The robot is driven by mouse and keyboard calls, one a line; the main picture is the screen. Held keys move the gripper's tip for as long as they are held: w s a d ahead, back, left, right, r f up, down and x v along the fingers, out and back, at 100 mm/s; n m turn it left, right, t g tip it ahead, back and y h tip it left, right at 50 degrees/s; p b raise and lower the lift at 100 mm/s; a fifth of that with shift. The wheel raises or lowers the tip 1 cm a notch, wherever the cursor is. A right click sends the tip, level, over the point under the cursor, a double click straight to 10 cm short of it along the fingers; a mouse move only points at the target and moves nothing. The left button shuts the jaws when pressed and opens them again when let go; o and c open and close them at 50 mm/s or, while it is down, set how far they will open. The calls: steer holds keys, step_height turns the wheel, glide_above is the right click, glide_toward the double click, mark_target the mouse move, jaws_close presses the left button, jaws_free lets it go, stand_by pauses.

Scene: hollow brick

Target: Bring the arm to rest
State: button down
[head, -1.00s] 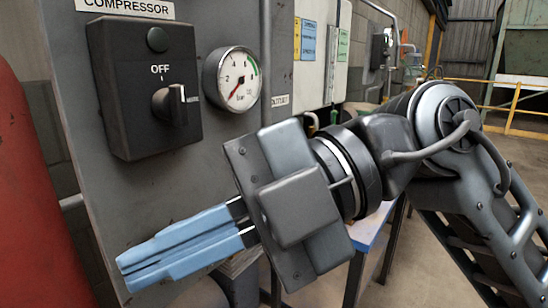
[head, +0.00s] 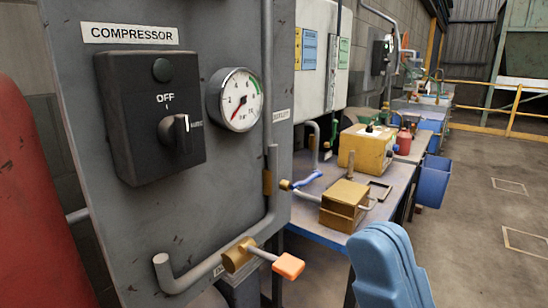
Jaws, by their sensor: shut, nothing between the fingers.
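My gripper (head: 388,265) shows at the bottom, right of centre, as blue fingers pointing up. The fingers are closed together with nothing between them. It is in front of the workbench and apart from the panel. The rest of my arm is out of view below the frame.
A grey panel (head: 225,180) at the left carries a black compressor switch box (head: 148,115), a pressure gauge (head: 236,99) and a valve with an orange handle (head: 288,266). A bench (head: 325,235) holds a brass-coloured block (head: 344,203) and a yellow box (head: 366,146). Open floor (head: 490,220) lies right.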

steer(key=s+d+f+m+h+p, duration=0.1)
steer(key=s+d+f+m+h, duration=0.25)
steer(key=f+m+h, duration=0.55)
steer(key=s+d+f+m+h, duration=0.2)
steer(key=d+f+m+h, duration=0.3)
steer(key=h, duration=0.5)
steer(key=s+d+f+n+g+h, duration=0.1)
steer(key=s+d+f+g, duration=0.2)
steer(key=s+f, duration=0.2)
steer(key=s+d+f+n+g+h+p, duration=0.1)
steer(key=s+d+f+g, duration=0.2)
steer(key=s+f, duration=0.3)
steer(key=s+g, duration=0.1)
steer(key=s, duration=0.2)
steer(key=shift+d+n, duration=0.35)
steer(key=shift+n, duration=0.05)
